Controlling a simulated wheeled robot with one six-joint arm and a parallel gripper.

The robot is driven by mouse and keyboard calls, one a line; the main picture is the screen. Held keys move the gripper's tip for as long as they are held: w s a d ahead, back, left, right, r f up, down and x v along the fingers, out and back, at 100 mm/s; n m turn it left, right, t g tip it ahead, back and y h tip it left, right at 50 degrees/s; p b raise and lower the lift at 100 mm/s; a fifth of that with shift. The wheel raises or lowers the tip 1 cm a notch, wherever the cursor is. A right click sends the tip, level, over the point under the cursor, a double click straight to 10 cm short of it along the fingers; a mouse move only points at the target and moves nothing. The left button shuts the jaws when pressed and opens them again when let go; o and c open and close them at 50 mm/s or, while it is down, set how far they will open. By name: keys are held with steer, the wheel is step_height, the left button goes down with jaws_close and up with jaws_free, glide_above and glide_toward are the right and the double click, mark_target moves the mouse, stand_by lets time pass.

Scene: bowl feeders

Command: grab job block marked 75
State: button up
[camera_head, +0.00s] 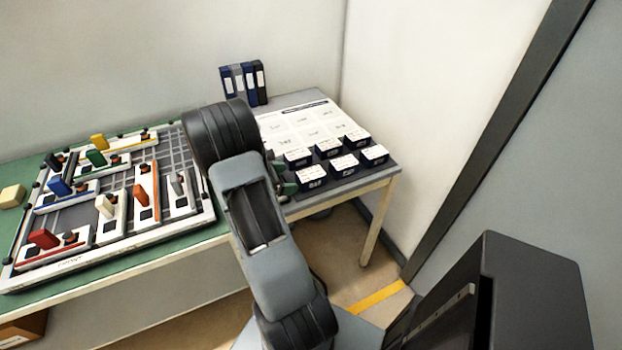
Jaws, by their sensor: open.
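Several dark navy blocks with white, marked tops stand in two rows at the front right of the table. The back row has a left block (298,157), a middle block (328,148) and a right block (357,139). The front row has a left block (312,178), a middle block (344,166) and a right block (375,155). The marks are too small to read, so I cannot tell which is 75. My gripper (285,179) is open, just left of the blocks and mostly hidden behind my arm. I see nothing held in it.
A white sheet with printed cells (300,124) lies behind the blocks. Dark binders (243,84) stand at the back wall. A large board with coloured handles (72,218) fills the green table at left. A yellow block (12,196) lies at the far left.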

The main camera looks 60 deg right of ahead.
mark_target(300, 177)
steer(key=shift+p+x, duration=0.3)
steer(key=shift+x, duration=2.3)
steer(key=c, duration=1.1)
